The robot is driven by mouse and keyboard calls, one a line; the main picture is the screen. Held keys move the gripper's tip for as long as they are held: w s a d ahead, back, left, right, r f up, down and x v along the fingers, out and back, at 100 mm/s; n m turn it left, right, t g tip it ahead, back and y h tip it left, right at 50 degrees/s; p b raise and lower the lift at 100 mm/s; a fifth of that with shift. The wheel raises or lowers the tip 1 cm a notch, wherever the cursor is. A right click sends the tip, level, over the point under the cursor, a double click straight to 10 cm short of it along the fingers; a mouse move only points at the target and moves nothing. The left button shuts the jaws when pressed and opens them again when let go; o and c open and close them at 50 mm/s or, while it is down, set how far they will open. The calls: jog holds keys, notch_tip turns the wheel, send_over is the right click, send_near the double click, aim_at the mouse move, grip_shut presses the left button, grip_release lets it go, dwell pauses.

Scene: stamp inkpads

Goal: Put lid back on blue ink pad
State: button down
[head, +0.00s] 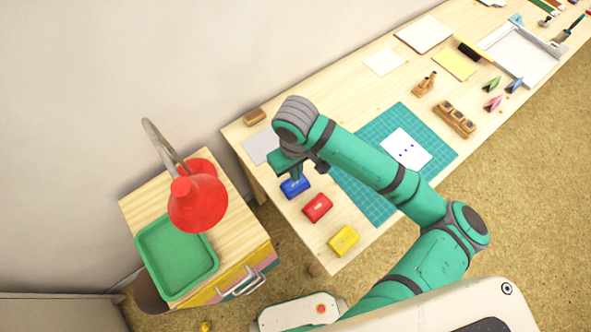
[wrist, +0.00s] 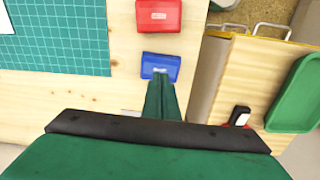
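The blue ink pad (head: 295,189) lies near the table's left end, beside the red one. In the wrist view the blue ink pad (wrist: 161,62) shows a blue top with a small white label; its near side is partly hidden by my fingers. No separate blue lid shows; I cannot tell whether the blue top is a lid resting on the pad. My gripper (head: 294,174) points down over the blue pad. In the wrist view the fingers of my gripper (wrist: 161,80) are together, tips at the pad's near edge. Contact is unclear, and nothing shows between them.
A red ink pad (head: 317,208) and a yellow ink pad (head: 343,241) lie in line toward the table's front edge. A teal cutting mat (head: 372,206) with a white card (head: 406,149) lies to the right. A red lamp (head: 198,204) and green tray (head: 176,257) stand on the cabinet at left.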

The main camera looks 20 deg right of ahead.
aim_at(295, 184)
jog(key=shift+f, duration=2.35)
notch_tip(295, 184, up, 7)
dwell(1.1)
jog(key=shift+f, duration=0.1)
dwell(0.5)
